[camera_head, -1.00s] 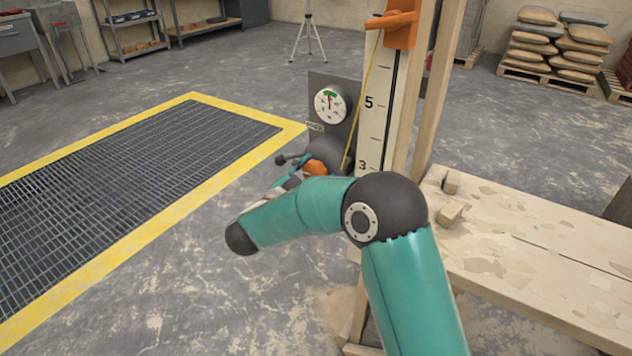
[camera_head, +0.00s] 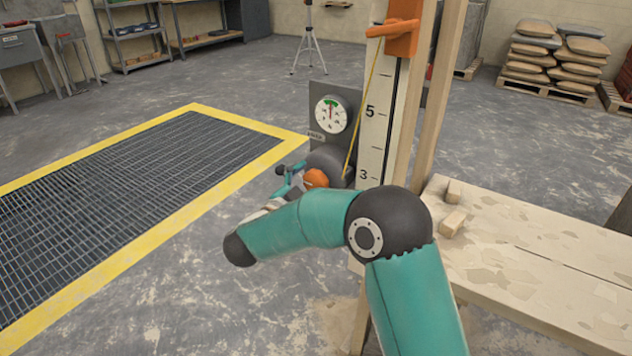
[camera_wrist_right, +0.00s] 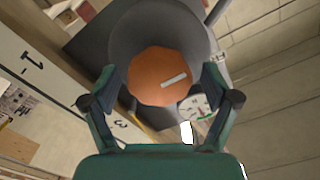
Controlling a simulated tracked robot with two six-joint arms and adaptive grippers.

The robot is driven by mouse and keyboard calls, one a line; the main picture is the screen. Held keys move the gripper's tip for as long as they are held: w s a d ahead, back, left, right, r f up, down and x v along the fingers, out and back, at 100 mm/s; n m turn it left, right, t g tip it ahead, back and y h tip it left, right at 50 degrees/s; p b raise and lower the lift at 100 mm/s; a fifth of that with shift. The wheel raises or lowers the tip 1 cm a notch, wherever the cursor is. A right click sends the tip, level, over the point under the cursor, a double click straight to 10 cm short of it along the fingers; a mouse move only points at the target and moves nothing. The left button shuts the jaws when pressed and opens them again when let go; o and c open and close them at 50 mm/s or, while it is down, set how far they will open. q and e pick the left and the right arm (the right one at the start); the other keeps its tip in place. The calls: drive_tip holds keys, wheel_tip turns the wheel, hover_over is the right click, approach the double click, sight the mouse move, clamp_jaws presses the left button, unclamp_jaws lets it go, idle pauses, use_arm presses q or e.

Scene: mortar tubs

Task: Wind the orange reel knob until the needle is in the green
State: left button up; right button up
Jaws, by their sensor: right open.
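The orange reel knob (camera_head: 316,178) sits on a dark grey reel (camera_head: 326,160) at the foot of the measuring post. In the right wrist view the knob (camera_wrist_right: 158,76) fills the middle, with a pale bar mark on its face. My right gripper (camera_wrist_right: 160,78) is open, one finger on each side of the knob; I cannot tell whether they touch it. In the head view this gripper (camera_head: 289,180) is partly hidden by my forearm. The round white gauge (camera_head: 331,114) is above the reel. Its needle appears to point up at the green arc. My left gripper is not in view.
The white post (camera_head: 385,120) carries an orange bracket (camera_head: 401,30) and a yellow line (camera_head: 364,95) down to the reel. A wooden bench (camera_head: 530,250) with small blocks stands at right. A yellow-edged floor grate (camera_head: 130,180) lies at left.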

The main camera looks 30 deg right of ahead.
drive_tip(key=v, duration=1.1)
drive_tip(key=shift+a, duration=0.4)
drive_tip(key=shift+f, duration=0.1)
idle(0.6)
